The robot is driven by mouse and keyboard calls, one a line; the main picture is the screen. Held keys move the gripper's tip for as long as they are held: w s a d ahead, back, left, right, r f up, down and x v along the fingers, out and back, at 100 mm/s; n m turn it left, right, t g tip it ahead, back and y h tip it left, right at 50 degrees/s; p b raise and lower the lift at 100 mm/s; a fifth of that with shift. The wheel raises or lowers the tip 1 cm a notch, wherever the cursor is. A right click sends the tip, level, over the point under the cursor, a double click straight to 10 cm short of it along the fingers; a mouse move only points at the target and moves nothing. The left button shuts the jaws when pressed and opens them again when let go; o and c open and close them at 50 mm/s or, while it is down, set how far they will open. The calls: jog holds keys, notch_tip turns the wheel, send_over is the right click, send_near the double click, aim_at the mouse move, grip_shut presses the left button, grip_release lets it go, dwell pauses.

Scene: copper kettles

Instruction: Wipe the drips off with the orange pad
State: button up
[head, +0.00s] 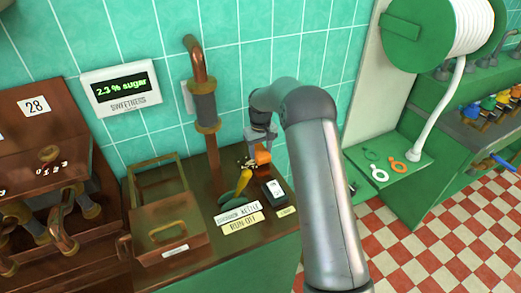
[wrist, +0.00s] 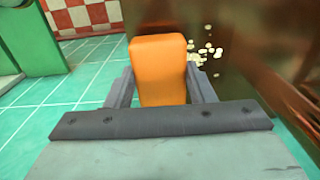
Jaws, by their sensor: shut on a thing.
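My gripper (head: 262,143) is shut on the orange pad (wrist: 160,68), which sits between its two fingers and sticks out beyond them. The pad also shows in the head view (head: 263,156), just below the gripper at the back of the brown counter. Pale drips (wrist: 206,50) lie scattered on the dark brown surface in the wrist view, just right of the pad. A small pale patch of them (head: 247,163) shows left of the pad in the head view. I cannot tell whether the pad touches the surface. My arm may hide part of the counter.
A yellow item (head: 242,181) and a green one stand left of the pad. A small black-and-white device (head: 273,190) lies to the right, near a run-off label (head: 243,223). A copper pipe (head: 204,95) rises behind.

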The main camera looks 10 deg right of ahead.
jog(key=shift+f+b, duration=0.5)
jog(key=shift+f, duration=0.3)
jog(key=shift+a, duration=0.1)
